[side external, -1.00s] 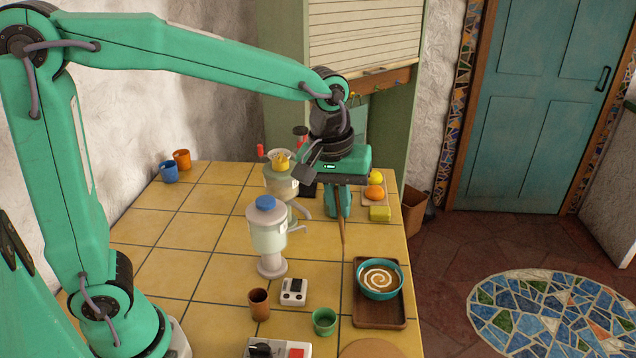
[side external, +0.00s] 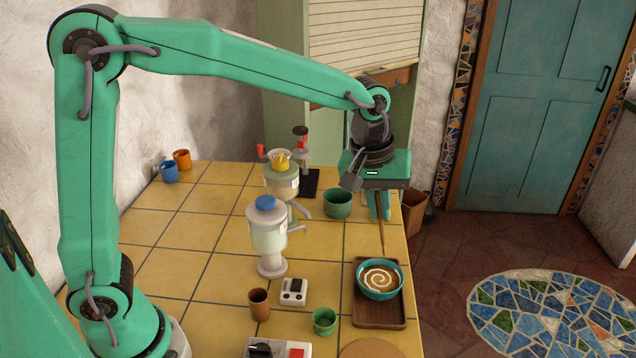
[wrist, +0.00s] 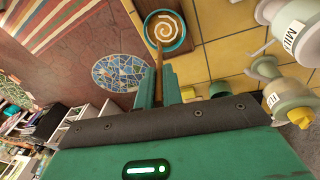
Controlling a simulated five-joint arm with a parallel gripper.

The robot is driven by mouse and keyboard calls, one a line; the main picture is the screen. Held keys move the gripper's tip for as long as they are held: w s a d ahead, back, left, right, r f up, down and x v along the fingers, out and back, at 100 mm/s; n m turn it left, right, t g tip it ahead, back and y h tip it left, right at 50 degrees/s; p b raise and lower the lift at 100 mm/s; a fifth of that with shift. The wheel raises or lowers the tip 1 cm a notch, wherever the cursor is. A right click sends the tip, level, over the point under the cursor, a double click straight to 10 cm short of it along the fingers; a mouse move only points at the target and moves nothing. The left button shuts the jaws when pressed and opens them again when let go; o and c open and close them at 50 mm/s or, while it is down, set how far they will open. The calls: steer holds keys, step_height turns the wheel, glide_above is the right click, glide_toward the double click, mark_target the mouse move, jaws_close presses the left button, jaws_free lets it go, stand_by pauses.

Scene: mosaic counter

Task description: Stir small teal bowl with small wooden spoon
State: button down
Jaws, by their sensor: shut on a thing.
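The small teal bowl (side external: 380,294) stands on a brown wooden tray and holds brown liquid with a white spiral. It also shows at the top of the wrist view (wrist: 184,38). My gripper (side external: 380,213) is shut on the thin wooden spoon (side external: 382,238), which hangs nearly upright. In the wrist view the spoon (wrist: 159,62) runs from between the fingers (wrist: 158,92) towards the bowl. Its lower end lines up with the bowl's far rim in the side view. I cannot tell whether it is above or behind the rim. The spoon's upper end is hidden by the fingers.
The tray (side external: 380,316) lies near the counter's right edge. A green cup (side external: 324,321), a brown cup (side external: 258,304) and a small white device (side external: 293,291) stand left of it. Dispensers (side external: 267,236) and a larger green bowl (side external: 338,203) stand farther back.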

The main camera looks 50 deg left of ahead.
steer(key=s+x, duration=0.1)
steer(key=x, duration=0.7)
steer(key=shift+s+a+f, duration=0.2)
steer(key=shift+a+f, duration=0.1)
steer(key=shift+f, duration=0.25)
stand_by(0.3)
steer(key=shift+s+d, duration=0.1)
steer(key=shift+d, duration=0.05)
stand_by(0.4)
